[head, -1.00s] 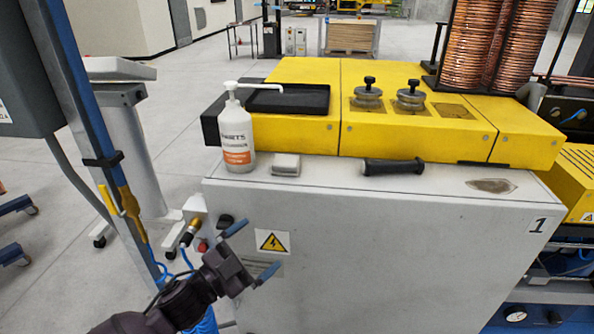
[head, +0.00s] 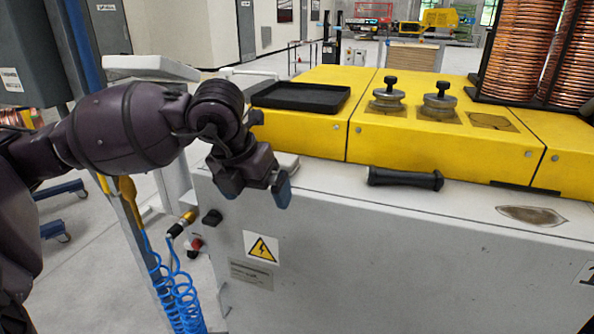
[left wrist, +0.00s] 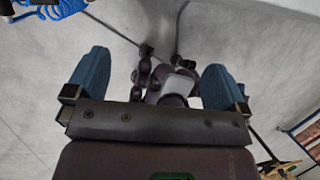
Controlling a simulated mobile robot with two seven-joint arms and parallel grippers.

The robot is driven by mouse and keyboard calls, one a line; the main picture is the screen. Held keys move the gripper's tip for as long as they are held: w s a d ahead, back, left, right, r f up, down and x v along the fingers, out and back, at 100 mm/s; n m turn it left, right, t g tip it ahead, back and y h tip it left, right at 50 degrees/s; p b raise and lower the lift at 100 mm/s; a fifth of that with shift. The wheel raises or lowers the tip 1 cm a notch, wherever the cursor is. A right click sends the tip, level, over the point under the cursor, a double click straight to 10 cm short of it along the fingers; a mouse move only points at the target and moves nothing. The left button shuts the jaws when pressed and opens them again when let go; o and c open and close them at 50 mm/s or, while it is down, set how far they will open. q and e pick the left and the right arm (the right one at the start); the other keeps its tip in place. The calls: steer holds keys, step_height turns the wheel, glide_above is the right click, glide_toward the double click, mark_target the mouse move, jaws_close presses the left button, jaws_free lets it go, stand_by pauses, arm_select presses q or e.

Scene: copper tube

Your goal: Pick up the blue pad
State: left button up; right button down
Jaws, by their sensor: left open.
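I see no clearly blue pad on the machine top. A small light grey pad-like block (head: 288,160) lies near the front edge of the machine top, partly hidden behind my left gripper. My left gripper (head: 280,188) is in front of that edge and just below the block, with blue fingers pointing down. In the left wrist view its two blue fingers (left wrist: 155,68) stand wide apart with nothing between them. My right gripper is out of view.
A black handle (head: 405,179) lies right of the block on the white machine top (head: 455,198). A black tray (head: 301,96) sits on the yellow housing (head: 440,145) behind. Blue coiled hose (head: 178,290) hangs below left.

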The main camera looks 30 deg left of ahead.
mark_target(280, 160)
arm_select(q)
steer(key=shift+n+y, duration=0.3)
steer(key=shift+y, duration=0.5)
steer(key=w+a, duration=0.1)
steer(key=w, duration=0.1)
steer(key=w+a+r, duration=0.1)
steer(key=w, duration=0.2)
steer(key=w+a+b, duration=0.1)
steer(key=w, duration=0.1)
steer(key=shift+w+a+r, duration=0.25)
steer(key=shift+w, duration=0.1)
steer(key=shift+w+a+t, duration=0.15)
steer(key=shift+w+t, duration=0.15)
steer(key=shift+w, duration=0.35)
steer(key=w, duration=0.3)
steer(key=shift+w+a+b, duration=0.3)
steer(key=shift+a+b, duration=0.1)
steer(key=shift+x, duration=0.8)
steer(key=shift+w+a+f, duration=0.1)
steer(key=shift+w+f, duration=0.05)
steer(key=shift+f, duration=0.45)
